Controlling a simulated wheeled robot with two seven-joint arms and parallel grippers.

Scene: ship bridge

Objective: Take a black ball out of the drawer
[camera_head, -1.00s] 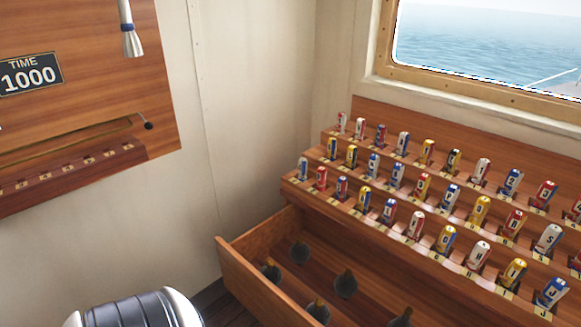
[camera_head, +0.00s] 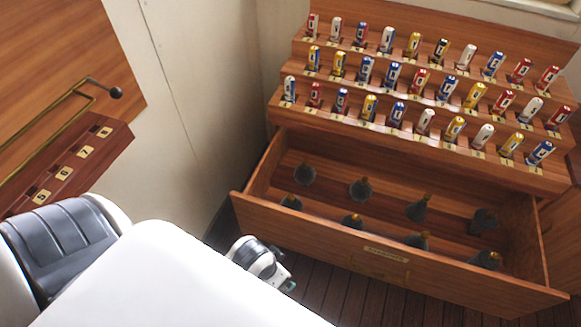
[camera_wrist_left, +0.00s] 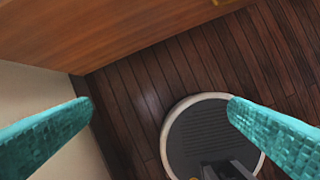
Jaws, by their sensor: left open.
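The open wooden drawer (camera_head: 335,240) juts out below the stepped rack in the head view. Several black balls (camera_head: 361,189) with brownish knobs on top sit inside it, in two rough rows. Some front-row balls are partly hidden by the drawer's front board. No ball shows in that view. My right gripper is not visible.
A stepped wooden rack (camera_head: 420,140) with rows of coloured, lettered flags stands above the drawer. A wooden wall board (camera_head: 60,70) with a black-knobbed lever is at left. Dark plank floor (camera_head: 345,295) lies clear before the drawer.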

